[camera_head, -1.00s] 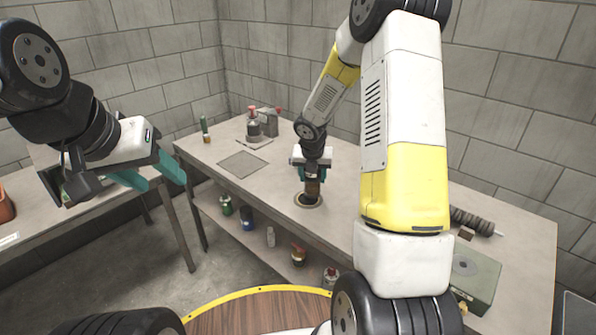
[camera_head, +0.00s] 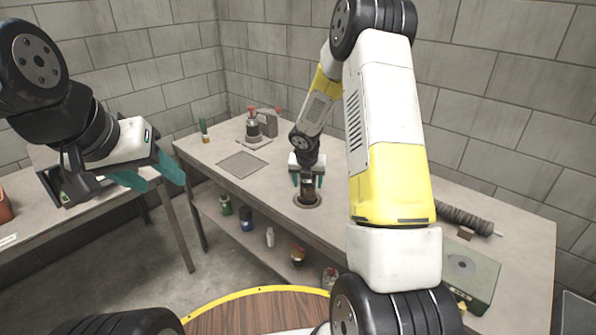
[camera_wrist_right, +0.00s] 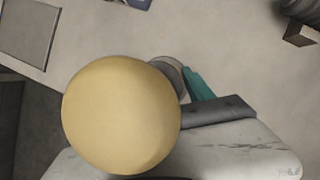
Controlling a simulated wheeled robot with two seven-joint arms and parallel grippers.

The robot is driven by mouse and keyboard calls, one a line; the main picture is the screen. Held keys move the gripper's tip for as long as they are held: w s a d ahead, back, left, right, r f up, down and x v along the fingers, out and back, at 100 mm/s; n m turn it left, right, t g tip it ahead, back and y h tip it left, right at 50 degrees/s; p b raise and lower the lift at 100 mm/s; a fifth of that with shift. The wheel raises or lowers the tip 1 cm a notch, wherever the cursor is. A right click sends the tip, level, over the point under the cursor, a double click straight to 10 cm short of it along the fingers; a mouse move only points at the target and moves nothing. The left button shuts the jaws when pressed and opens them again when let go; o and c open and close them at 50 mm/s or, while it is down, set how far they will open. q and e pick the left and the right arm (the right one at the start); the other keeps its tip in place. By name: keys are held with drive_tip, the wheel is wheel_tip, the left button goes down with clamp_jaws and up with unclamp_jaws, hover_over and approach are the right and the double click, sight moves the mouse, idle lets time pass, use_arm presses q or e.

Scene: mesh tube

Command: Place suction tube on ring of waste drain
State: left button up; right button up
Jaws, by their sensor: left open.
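The suction tube (camera_head: 307,189), short and dark with a brownish band, stands upright at the waste drain's ring (camera_head: 318,203), a round opening in the bench top. My right gripper (camera_head: 307,182) is above the ring, its teal fingers spread on either side of the tube with small gaps. In the right wrist view, a large pale yellow round end (camera_wrist_right: 120,115), apparently the tube's top, fills the middle. It hides most of the right gripper; one teal finger (camera_wrist_right: 200,87) shows beside it. My left gripper (camera_head: 157,174) is open and empty in the air at the left, away from the bench.
A dark ribbed roll (camera_head: 465,218) and a green box (camera_head: 470,275) lie on the bench's right side. Several containers stand on the lower shelf. The bench around the drain is clear.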

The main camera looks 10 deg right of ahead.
drive_tip(key=shift+o, duration=0.4)
drive_tip(key=shift+r, duration=0.25)
drive_tip(key=s+r+m, duration=0.4)
drive_tip(key=s+r, duration=0.1)
drive_tip(key=r, duration=0.4)
drive_tip(key=s+r+m, duration=0.3)
drive_tip(key=s+r, duration=0.2)
drive_tip(key=r, duration=0.5)
drive_tip(key=s+a+r+m+y, duration=0.1)
drive_tip(key=s+r+m, duration=0.2)
drive_tip(key=s+m, duration=0.4)
drive_tip(key=s+a+r+m+t+y, duration=0.1)
drive_tip(key=s+a+r+m, duration=0.1)
drive_tip(key=s+m, duration=0.6)
drive_tip(key=s+a+r+m+t+y, duration=0.1)
drive_tip(key=s+r+m, duration=0.3)
drive_tip(key=s+m, duration=0.4)
drive_tip(key=shift+a+r+m+y, duration=0.3)
drive_tip(key=shift+a+r+m, duration=0.1)
drive_tip(key=shift+m, duration=0.5)
drive_tip(key=shift+s+d, duration=0.1)
drive_tip(key=shift+d, duration=0.05)
